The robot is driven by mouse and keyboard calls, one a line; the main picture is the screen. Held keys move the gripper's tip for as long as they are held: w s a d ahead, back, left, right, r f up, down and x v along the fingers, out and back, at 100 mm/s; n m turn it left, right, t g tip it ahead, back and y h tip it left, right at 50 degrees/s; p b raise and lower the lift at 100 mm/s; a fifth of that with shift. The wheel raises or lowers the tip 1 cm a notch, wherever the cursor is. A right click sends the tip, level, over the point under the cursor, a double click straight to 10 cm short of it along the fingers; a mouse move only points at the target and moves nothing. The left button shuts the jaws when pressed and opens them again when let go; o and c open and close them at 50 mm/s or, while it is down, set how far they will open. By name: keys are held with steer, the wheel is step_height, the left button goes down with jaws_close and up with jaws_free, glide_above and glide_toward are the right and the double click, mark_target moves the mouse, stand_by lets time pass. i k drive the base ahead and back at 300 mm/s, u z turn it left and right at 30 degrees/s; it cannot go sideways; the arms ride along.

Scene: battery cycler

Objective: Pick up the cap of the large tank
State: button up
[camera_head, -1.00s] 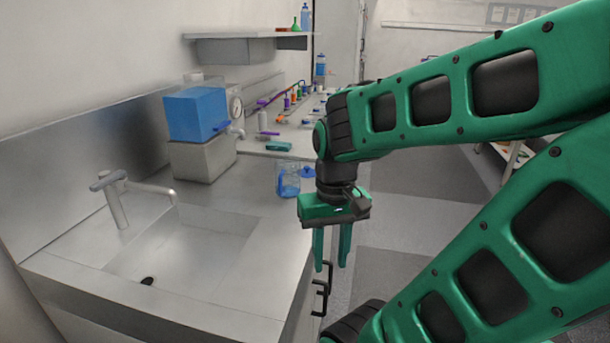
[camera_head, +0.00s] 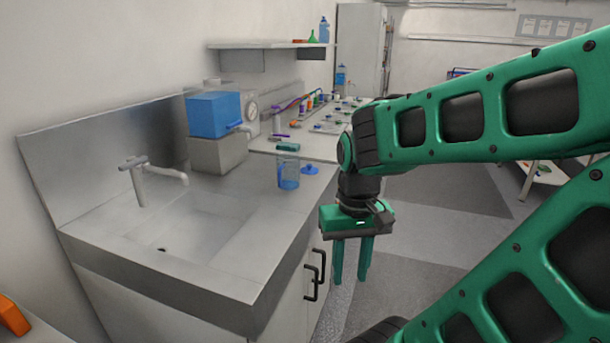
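A sink with a tap (camera_head: 150,178) fills the near left counter (camera_head: 235,282). A wall shelf (camera_head: 262,45) overhangs behind the tank. Door handles (camera_head: 315,275) protrude below the counter. Floor (camera_head: 425,225) to the right is open.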

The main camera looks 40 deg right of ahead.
mark_target(309, 170)
steer(key=u, duration=2.9)
steer(key=k, duration=2.45)
steer(key=z, duration=2.4)
